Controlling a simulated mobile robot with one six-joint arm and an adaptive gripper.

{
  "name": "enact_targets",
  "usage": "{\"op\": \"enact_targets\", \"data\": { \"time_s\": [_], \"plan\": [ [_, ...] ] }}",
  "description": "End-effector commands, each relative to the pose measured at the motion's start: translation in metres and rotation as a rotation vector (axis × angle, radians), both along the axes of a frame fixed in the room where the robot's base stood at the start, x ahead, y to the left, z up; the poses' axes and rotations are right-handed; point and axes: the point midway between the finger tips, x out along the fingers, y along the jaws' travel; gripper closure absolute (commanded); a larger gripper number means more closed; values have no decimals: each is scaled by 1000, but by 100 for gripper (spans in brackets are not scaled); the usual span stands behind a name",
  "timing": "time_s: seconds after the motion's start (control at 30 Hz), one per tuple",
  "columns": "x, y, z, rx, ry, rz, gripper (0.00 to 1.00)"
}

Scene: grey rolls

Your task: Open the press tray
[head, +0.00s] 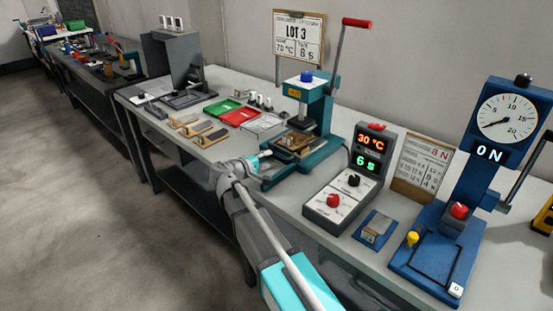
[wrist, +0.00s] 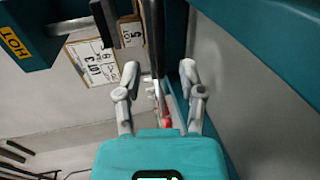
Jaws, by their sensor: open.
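The teal press (head: 318,105) stands at the middle of the bench, with a blue knob on top and a raised red-ended lever (head: 347,45). Its tray (head: 297,143), with a brownish plate, sits low in the press under the head. My gripper (head: 262,160) is at the left front of the press base, close to the tray. Whether it touches the tray handle is not clear. In the wrist view my gripper (wrist: 162,92) has its fingers apart with nothing held between them. A HOT label (wrist: 15,42) shows on the press there; the tray is not recognisable.
To the right stand a control box (head: 340,195) reading 30 °C and 6 s, a small blue pad (head: 375,229) and a blue gauge stand (head: 435,250). Left of the press lie green (head: 222,107) and red (head: 241,115) trays and several small blocks. Open floor lies left of the bench.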

Motion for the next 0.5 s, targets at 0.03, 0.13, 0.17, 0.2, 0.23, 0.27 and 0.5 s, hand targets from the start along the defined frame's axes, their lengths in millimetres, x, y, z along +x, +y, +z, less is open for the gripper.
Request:
{"op": "enact_targets", "data": {
  "time_s": [0.03,0.13,0.17,0.2,0.23,0.27,0.5],
  "plan": [
    [7,-5,-3,0,0,-1,49],
    [16,-16,-6,0,0,-2,49],
    [19,-18,-7,1,-1,-1,49],
    [22,-21,-8,1,-1,0,49],
    [24,-23,-8,1,-1,0,49],
    [26,-25,-9,1,-1,0,49],
    [34,-34,-11,1,-1,0,49]
  ]
}}
